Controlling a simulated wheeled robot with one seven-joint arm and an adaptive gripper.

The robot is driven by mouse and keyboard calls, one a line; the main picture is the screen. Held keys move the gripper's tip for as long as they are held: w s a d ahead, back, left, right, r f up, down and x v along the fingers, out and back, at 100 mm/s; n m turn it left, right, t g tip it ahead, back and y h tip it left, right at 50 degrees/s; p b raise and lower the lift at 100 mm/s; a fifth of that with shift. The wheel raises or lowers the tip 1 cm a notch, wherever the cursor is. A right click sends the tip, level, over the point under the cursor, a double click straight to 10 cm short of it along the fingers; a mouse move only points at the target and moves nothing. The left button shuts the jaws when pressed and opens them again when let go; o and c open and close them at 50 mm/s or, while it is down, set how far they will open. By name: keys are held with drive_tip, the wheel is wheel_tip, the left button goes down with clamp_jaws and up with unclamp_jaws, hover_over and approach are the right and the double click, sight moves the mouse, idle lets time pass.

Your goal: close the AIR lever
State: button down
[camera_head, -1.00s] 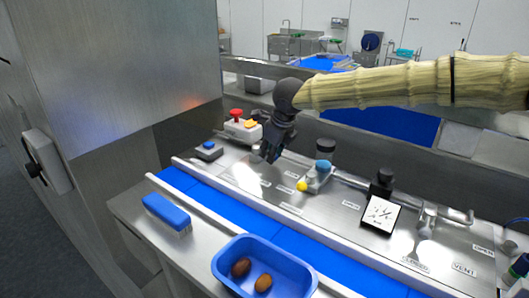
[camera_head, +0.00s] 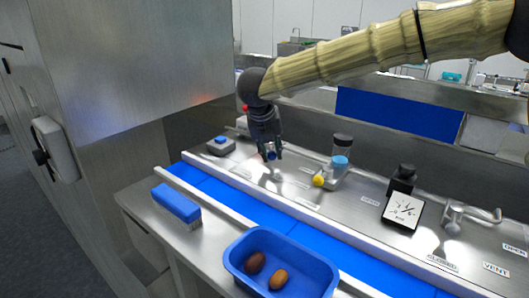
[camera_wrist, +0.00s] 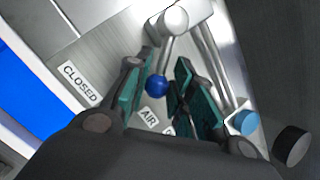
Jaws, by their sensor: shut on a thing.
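The AIR lever is a short silver handle with a blue ball knob (camera_wrist: 157,85), running from a pale valve body (camera_wrist: 172,19). The knob also shows at my fingertips in the head view (camera_head: 272,155). My gripper (camera_wrist: 165,92) has its green-padded fingers on either side of the knob and is shut on the lever. The AIR label (camera_wrist: 149,116) lies just beyond the knob. The CLOSED label (camera_wrist: 80,83) lies to the left, and the knob is away from it. My fingers hide part of the panel and another label.
A light blue knob (camera_head: 340,162), a yellow knob (camera_head: 319,181) and a dark gauge (camera_head: 402,209) stand right of my gripper. A blue button box (camera_head: 221,145) is to its left. In front are a blue belt, a brush (camera_head: 176,202) and a blue tray (camera_head: 240,273) with two dates.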

drive_tip(key=m, duration=0.1)
drive_tip(key=a+m+h, duration=0.1)
drive_tip(key=m, duration=0.1)
drive_tip(key=a+m+g, duration=0.1)
drive_tip(key=shift+w+a+f+m+h+b, duration=0.25)
drive_tip(key=shift+f+m+h+b, duration=0.05)
drive_tip(key=shift+b, duration=0.1)
drive_tip(key=shift+w+a+r+m+g+h, duration=0.1)
drive_tip(key=shift+w+a+m+g+h, duration=0.25)
drive_tip(key=shift+m, duration=0.6)
drive_tip(key=shift+w+a+m+g+h, duration=0.1)
drive_tip(key=shift+w+a+m+g, duration=0.15)
drive_tip(key=shift+a+m+g, duration=0.5)
drive_tip(key=shift+d+t, duration=0.2)
drive_tip(key=shift+t, duration=0.1)
drive_tip(key=c, duration=1.6)
unclamp_jaws()
drive_tip(key=shift+o, duration=1.2)
drive_tip(key=shift+w, duration=0.25)
drive_tip(key=shift+s+r, duration=0.1)
drive_tip(key=v, duration=1.2)
